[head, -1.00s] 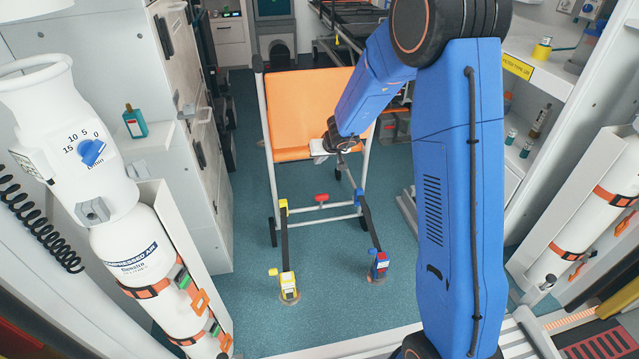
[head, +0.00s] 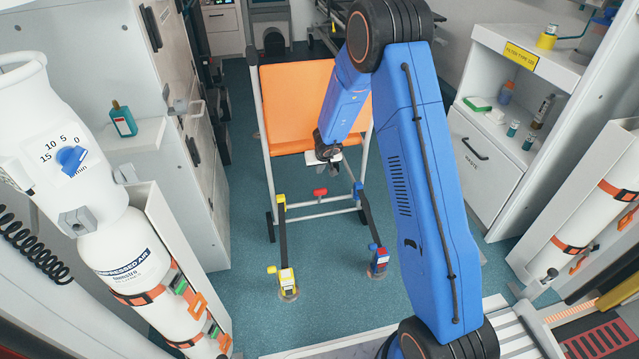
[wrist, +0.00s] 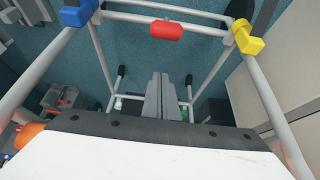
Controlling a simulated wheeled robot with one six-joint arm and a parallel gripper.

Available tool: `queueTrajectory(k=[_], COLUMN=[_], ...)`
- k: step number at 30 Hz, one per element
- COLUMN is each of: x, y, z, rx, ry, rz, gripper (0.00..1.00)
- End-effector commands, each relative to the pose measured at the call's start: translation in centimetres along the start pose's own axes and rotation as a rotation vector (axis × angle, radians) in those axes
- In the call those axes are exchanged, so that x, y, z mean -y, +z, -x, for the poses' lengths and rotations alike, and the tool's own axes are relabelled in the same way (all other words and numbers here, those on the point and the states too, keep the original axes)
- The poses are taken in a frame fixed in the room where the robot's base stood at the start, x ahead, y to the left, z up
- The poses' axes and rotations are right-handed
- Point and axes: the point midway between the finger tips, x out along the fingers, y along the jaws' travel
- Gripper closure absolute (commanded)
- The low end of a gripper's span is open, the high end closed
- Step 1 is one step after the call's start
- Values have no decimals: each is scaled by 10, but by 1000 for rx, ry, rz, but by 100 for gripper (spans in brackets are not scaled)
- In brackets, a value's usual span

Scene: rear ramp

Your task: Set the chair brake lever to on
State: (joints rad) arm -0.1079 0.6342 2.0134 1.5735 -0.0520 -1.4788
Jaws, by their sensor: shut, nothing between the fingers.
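The chair (head: 297,108) has an orange back and a pale tube frame, and stands on the blue-green floor. A red handle (head: 320,193) sits at the middle of its low crossbar; it looks like the brake lever, but its setting cannot be read. The red handle also shows at the top of the wrist view (wrist: 167,30). My gripper (head: 330,165) is in front of the chair back, above and behind the red handle in the head view. In the wrist view its fingers (wrist: 160,95) are together and empty, apart from the red handle.
Yellow and blue fittings flank the red handle. An air cylinder (head: 120,262) stands left; a white cabinet (head: 485,165) stands right. Floor between the straps is clear.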

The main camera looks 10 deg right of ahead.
Motion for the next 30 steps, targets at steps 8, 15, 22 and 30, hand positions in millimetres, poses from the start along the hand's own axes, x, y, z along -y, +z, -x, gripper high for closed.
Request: queueTrajectory(k=[8,15,22,30], x=[0,0,0,0], y=[1,0,1,2], z=[-15,-28,-44,-68], rx=[2,0,1,1], ry=[0,0,1,1], rz=[2,1,1,1], gripper=[100,100,100,100])
